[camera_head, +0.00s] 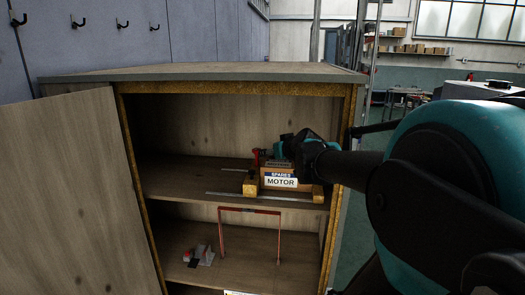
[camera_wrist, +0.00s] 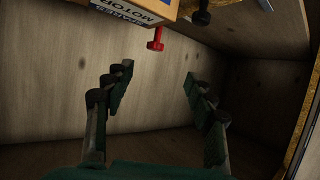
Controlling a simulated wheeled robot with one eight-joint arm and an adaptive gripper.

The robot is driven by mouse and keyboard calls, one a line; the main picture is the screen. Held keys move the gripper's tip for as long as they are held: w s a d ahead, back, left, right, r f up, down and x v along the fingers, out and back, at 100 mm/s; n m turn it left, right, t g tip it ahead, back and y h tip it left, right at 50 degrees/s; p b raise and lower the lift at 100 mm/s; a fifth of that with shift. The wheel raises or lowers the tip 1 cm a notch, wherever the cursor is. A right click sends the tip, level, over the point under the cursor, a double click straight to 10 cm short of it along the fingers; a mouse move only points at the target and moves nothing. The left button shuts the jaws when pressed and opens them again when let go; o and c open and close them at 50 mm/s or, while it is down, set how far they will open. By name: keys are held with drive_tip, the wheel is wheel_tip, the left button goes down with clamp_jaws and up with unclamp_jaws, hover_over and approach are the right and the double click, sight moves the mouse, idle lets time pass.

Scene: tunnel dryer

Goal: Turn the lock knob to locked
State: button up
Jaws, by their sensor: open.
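A small red knob-like part (camera_head: 257,156) shows on the cabinet's upper shelf, just left of the box labelled SPARES MOTOR (camera_head: 281,182). It also shows in the wrist view (camera_wrist: 157,39), red and short-stemmed, below the box (camera_wrist: 130,10). I cannot tell whether this is the lock knob, or which way it is set. My gripper (camera_wrist: 158,72) is open and empty, its two fingers apart, with the red part beyond the gap between the fingertips. In the head view my gripper reaches into the cabinet above the box, its fingers partly hidden by my arm.
The wooden cabinet (camera_head: 220,72) has its door (camera_head: 70,195) open at the left. A yellowish block (camera_head: 250,187) stands beside the box. The upper shelf's left part is clear.

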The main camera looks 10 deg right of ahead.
drive_tip(key=r, duration=0.1)
approach(257, 150)
drive_tip(key=x, duration=0.9)
drive_tip(key=shift+w, duration=0.1)
drive_tip(key=shift+c, duration=0.4)
drive_tip(key=shift+d, duration=0.1)
drive_tip(key=c, duration=1.1)
